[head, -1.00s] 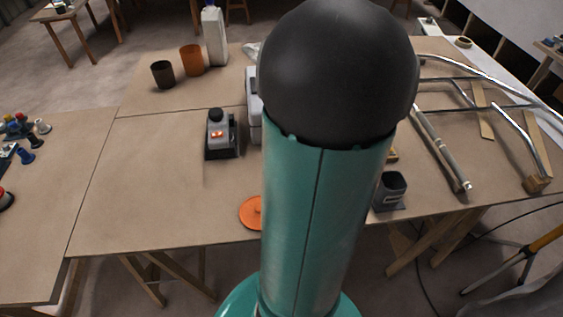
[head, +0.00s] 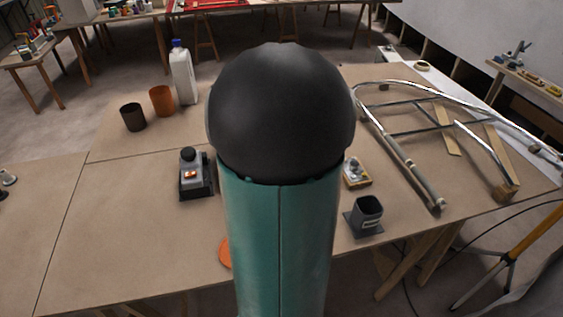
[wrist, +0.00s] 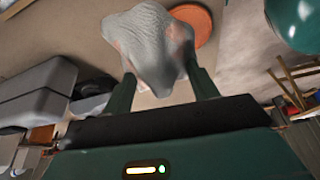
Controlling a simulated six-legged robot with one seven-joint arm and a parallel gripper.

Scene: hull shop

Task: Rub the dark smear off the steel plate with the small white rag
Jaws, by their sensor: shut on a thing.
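The whitish-grey rag (wrist: 148,50) is bunched between the fingers of my gripper (wrist: 160,84) in the wrist view, with reddish-brown stains on its sides. The gripper is shut on it. An orange disc (wrist: 192,22) shows just behind the rag. In the head view, my own arm hides the gripper and rag. I cannot make out the steel plate or the dark smear in either view.
On the table (head: 120,240) stand a grey device with a black knob (head: 195,176), a square grey cup (head: 367,212), a small yellow-and-white box (head: 356,172), brown and orange cups (head: 162,101), a white jug (head: 183,75) and a tubular metal frame (head: 430,125).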

